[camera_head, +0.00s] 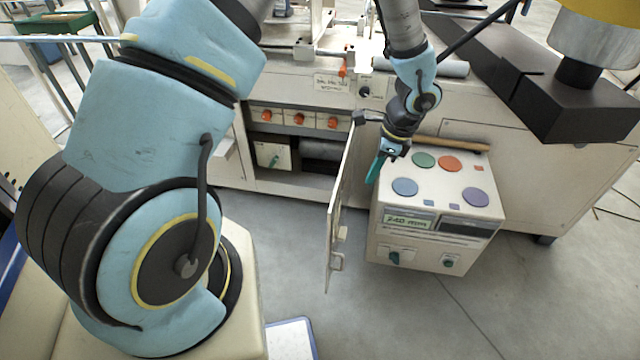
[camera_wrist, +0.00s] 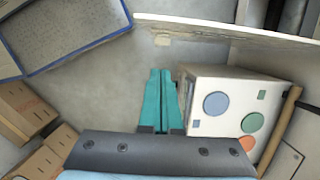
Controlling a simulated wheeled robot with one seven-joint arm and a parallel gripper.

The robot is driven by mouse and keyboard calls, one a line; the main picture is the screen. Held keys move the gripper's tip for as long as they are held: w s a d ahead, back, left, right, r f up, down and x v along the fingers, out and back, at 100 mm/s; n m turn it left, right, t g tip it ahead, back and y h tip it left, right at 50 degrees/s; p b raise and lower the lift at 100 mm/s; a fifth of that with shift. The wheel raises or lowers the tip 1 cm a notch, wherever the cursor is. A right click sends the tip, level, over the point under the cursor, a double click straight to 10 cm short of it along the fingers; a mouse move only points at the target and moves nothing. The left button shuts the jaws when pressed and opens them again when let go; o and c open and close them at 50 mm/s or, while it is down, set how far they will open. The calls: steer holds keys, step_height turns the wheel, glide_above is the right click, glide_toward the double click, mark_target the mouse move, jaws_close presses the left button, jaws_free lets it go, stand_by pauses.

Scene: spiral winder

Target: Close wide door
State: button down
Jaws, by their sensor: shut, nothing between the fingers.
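The wide door (camera_head: 338,215) of the white machine stands open, swung out toward me and seen almost edge-on in the head view. Small latch parts (camera_head: 338,262) sit on its lower near end. In the wrist view the door (camera_wrist: 235,30) runs across the top as a pale strip, with a latch piece on its edge. The open compartment (camera_head: 295,150) shows orange knobs and a dark roller. My gripper (camera_head: 373,178) is on the right side of the door, its teal fingers pointing down.
A control box (camera_head: 430,225) with coloured round buttons stands just right of my gripper. A dark beam (camera_head: 575,105) extends at the right. Cardboard boxes (camera_wrist: 25,112) and a blue-edged platform (camera_wrist: 70,35) show at left in the wrist view.

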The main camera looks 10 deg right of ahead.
steer(key=w+a+f+p, duration=0.3)
steer(key=a+f, duration=0.3)
steer(key=f, duration=0.3)
steer(key=shift+f, duration=0.4)
